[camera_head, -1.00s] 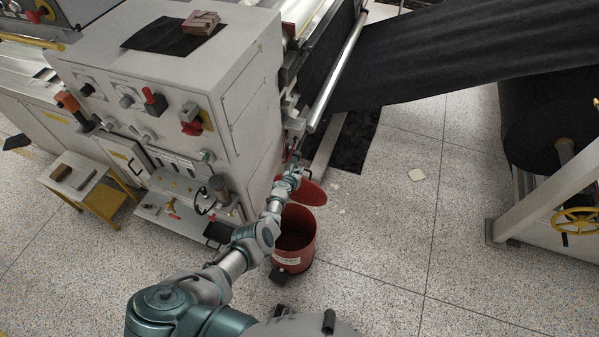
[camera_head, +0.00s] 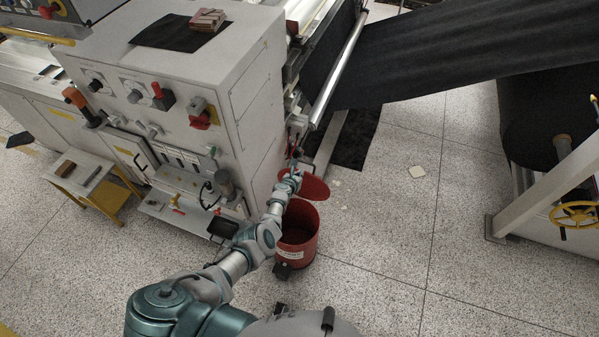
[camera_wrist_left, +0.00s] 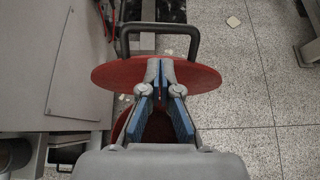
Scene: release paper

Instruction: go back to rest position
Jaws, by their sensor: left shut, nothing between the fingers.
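My left arm reaches forward from the bottom of the head view. My left gripper (camera_head: 295,157) is small there, beside the machine's side and above the red bin (camera_head: 298,240). In the left wrist view the gripper (camera_wrist_left: 160,66) is shut, its fingertips together with nothing between them. The bin's round red lid (camera_wrist_left: 112,76) lies beyond and beneath the fingers. A dark bar handle (camera_wrist_left: 160,27) shows just past the fingertips; I cannot tell whether they touch it. My right gripper is out of view.
The grey machine cabinet (camera_head: 250,90) with knobs stands left of the arm. A small table with yellow legs (camera_head: 82,176) is farther left. Black sheet material (camera_head: 450,50) runs to a roll at right. Speckled floor is open at centre right, with a pale scrap (camera_head: 417,171).

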